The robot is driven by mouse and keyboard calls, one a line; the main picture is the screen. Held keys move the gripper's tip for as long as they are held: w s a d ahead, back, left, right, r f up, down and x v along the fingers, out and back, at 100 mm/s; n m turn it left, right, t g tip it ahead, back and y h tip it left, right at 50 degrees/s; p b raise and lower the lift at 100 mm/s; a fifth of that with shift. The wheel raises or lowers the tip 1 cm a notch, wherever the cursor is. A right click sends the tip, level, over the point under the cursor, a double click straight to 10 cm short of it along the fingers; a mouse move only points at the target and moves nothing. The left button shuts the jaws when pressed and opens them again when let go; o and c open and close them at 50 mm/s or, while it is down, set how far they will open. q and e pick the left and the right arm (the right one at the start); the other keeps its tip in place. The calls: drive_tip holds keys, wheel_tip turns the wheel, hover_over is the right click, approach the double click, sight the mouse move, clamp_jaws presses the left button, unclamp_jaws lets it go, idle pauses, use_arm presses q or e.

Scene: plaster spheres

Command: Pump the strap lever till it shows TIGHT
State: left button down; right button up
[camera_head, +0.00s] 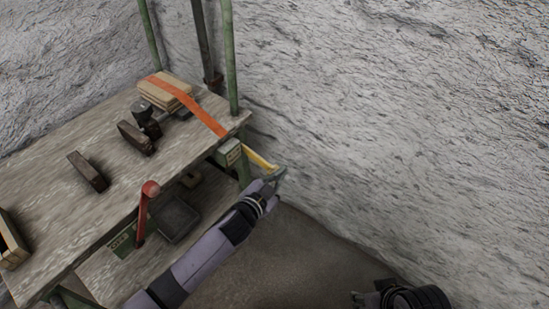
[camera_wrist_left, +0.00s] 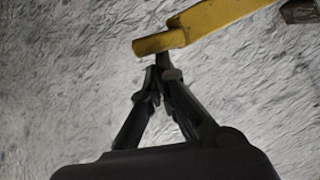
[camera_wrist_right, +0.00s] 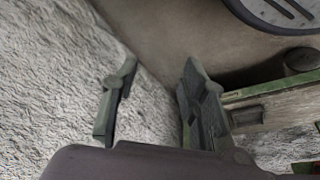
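The orange strap (camera_head: 203,116) runs over a stack of boards (camera_head: 163,92) on the bench to a green box (camera_head: 229,152) at the bench's edge. A label on the box is too small to read. The yellow lever (camera_head: 258,159) slants down to the right from this box; its end shows in the left wrist view (camera_wrist_left: 205,22). My left gripper (camera_head: 274,176) is at the lever's outer end. Its fingertips come together at the lever's lower edge; I cannot tell whether they touch it. My right gripper (camera_wrist_right: 155,85) is open and empty, low at the right.
A red-knobbed lever (camera_head: 150,190) stands at the bench's front edge. Dark blocks (camera_head: 88,172) and a wooden box (camera_head: 12,245) lie on the bench top (camera_head: 75,215). A dark tray (camera_head: 177,218) sits below. A rough pale wall (camera_head: 400,130) rises close behind the lever.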

use_arm(q)
drive_tip(key=shift+a+f, duration=0.1)
drive_tip(key=shift+f, duration=0.55)
drive_tip(key=shift+a+f+m+b, duration=0.1)
drive_tip(key=shift+f+m+b, duration=0.55)
drive_tip(key=shift+b, duration=0.35)
drive_tip(key=shift+w+f, duration=0.1)
drive_tip(key=shift+f, duration=0.05)
use_arm(e)
drive_tip(key=w+a+r+t, duration=0.1)
drive_tip(key=w+r+t, duration=0.1)
drive_tip(key=w, duration=0.3)
drive_tip(key=w+a+r+t+y, duration=0.1)
drive_tip(key=w+a+t, duration=0.1)
drive_tip(key=w, duration=0.3)
drive_tip(key=shift+w+a+r+t, duration=0.15)
drive_tip(key=shift+w+r+t, duration=0.15)
drive_tip(key=shift+t, duration=0.6)
drive_tip(key=shift+s, duration=0.1)
